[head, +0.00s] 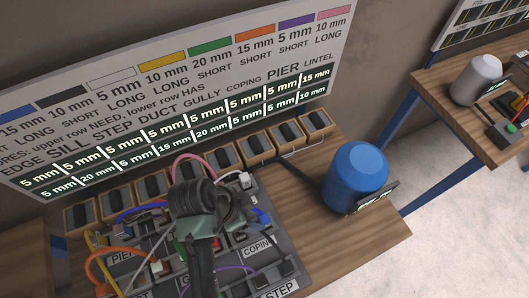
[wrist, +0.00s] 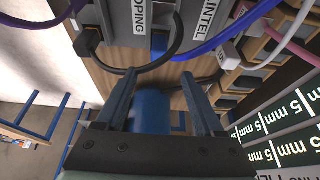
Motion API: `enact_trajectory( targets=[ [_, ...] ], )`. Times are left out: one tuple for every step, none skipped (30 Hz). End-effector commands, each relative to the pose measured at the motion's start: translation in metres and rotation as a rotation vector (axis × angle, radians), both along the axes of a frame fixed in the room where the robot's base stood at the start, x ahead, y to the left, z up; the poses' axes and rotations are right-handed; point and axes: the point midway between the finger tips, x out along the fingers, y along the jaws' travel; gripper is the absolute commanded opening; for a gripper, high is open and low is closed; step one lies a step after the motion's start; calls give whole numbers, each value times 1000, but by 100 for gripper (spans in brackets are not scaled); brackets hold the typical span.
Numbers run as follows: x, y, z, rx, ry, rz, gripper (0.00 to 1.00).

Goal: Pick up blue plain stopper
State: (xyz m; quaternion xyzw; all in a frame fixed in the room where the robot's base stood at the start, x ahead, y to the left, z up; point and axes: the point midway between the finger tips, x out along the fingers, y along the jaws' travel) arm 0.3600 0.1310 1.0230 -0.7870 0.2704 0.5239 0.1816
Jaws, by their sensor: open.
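A large plain blue cylinder (head: 357,177) stands on the right end of the wooden table in the head view. A blue cylinder (wrist: 152,110) also shows between my fingers in the wrist view, partly hidden by the gripper body; it looks like the same one, apart from the fingers. A small blue piece (head: 262,216) sits at the panel's right edge by the COPING label; I cannot tell which blue thing is the stopper. My gripper (wrist: 160,74) is open, with no thing clearly held. In the head view my arm covers the panel's middle and the fingers are hard to make out.
A grey panel (head: 288,288) with coloured cables fills the table's middle. A row of wooden holders with black pieces (head: 283,135) stands behind it, below a large sign board (head: 170,70). Black cable (wrist: 150,66) loops near my fingers. A second table (head: 455,110) stands right.

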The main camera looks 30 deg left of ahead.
Motion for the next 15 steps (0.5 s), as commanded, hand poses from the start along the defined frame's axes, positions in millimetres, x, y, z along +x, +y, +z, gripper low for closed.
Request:
enact_trajectory(
  targets=[
    [2,-3,-8,-2,4,-2,70],
    [4,-4,-13,-2,2,-1,70],
    [6,-5,-18,0,1,0,70],
    [8,-6,-21,-1,1,0,70],
    [9,-7,-25,0,0,0,70],
    [10,-7,-28,0,0,0,70],
    [10,-8,-30,1,-1,0,70],
    [11,-8,-31,1,-1,1,70],
    [11,-8,-33,1,-1,1,70],
    [11,-9,-34,1,-1,0,70],
    [11,-10,-35,1,-1,0,70],
    [12,-11,-38,1,-1,0,70],
    [12,-12,-40,-1,1,1,70],
    [12,-13,-44,0,1,0,70],
    [12,-15,-49,-1,2,0,70]
  ],
)
